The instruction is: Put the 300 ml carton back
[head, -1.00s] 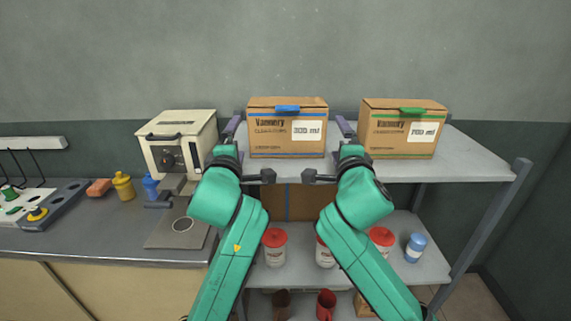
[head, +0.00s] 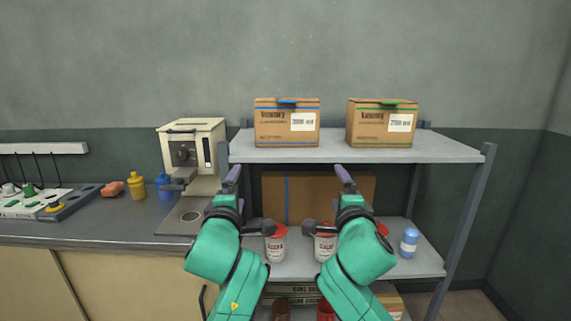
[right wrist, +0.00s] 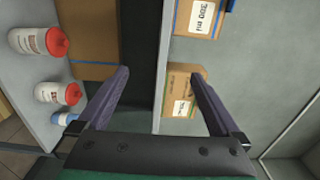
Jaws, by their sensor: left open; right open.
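The 300 ml carton (head: 273,127), brown cardboard with a blue flap tab and white label, stands upright on the left part of the top shelf (head: 340,153). In the right wrist view it shows at the top edge, its label (right wrist: 201,17) reading 300 ml. My left gripper (head: 232,178) is open and empty, in front of the shelf unit and below the carton. My right gripper (head: 345,178) is open and empty, to the right at about the same height. In the right wrist view nothing is between its fingers (right wrist: 160,76). Neither gripper touches the carton.
A similar carton with green tape (head: 380,126) stands to the right, a gap between them. Red-lidded tubs (head: 275,245), a blue-capped bottle (head: 409,243) and a large brown box (head: 330,197) are on the shelf below. A cream machine (head: 192,148) stands left.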

